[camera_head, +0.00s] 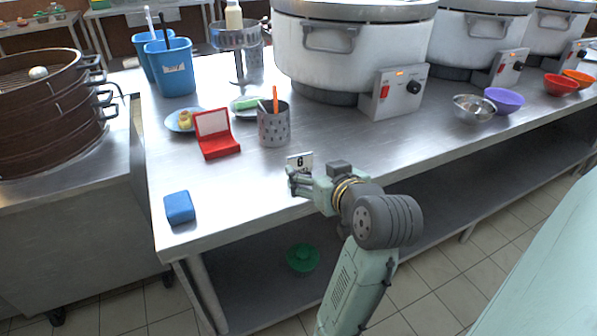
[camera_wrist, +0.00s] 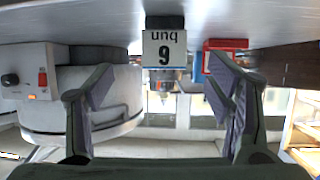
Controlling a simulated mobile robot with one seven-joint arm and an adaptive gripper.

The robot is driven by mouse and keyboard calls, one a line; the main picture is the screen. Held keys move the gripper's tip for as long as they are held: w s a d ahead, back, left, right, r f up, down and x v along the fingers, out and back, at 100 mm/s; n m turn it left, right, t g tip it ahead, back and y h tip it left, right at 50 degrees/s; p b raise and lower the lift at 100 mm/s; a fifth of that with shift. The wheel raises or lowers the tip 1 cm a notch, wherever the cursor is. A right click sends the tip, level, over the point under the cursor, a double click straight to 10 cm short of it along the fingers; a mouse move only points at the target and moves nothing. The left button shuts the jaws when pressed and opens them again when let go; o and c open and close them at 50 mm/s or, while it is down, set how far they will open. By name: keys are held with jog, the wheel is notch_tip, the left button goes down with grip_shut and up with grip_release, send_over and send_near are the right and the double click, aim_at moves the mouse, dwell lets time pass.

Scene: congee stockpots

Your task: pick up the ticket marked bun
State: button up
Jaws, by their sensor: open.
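The ticket marked bun (camera_wrist: 164,48) is a small white card with black print and a numeral. It shows upside down in the wrist view, at the top centre, with a dark block at its table-side edge. In the head view the ticket (camera_head: 301,159) stands near the front of the steel counter, partly hidden by my gripper (camera_head: 293,181). In the wrist view my gripper (camera_wrist: 160,80) is open, one finger on each side of the picture. The ticket lines up with the gap between the fingers, and nothing is held.
A red open case (camera_head: 218,145) and a perforated cup (camera_head: 274,128) with utensils stand behind the ticket. A blue block (camera_head: 179,207) sits at the front left corner. A large white cooker (camera_head: 345,50) stands behind. The counter around the ticket is mostly clear.

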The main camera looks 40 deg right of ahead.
aim_at(300, 164)
jog(key=x, duration=0.3)
jog(key=shift+w, duration=0.15)
jog(key=shift+a+p+x, duration=0.2)
jog(key=shift+p+x, duration=0.45)
jog(key=shift+x, duration=2.05)
jog(key=shift+c, duration=0.4)
jog(key=c, duration=1.2)
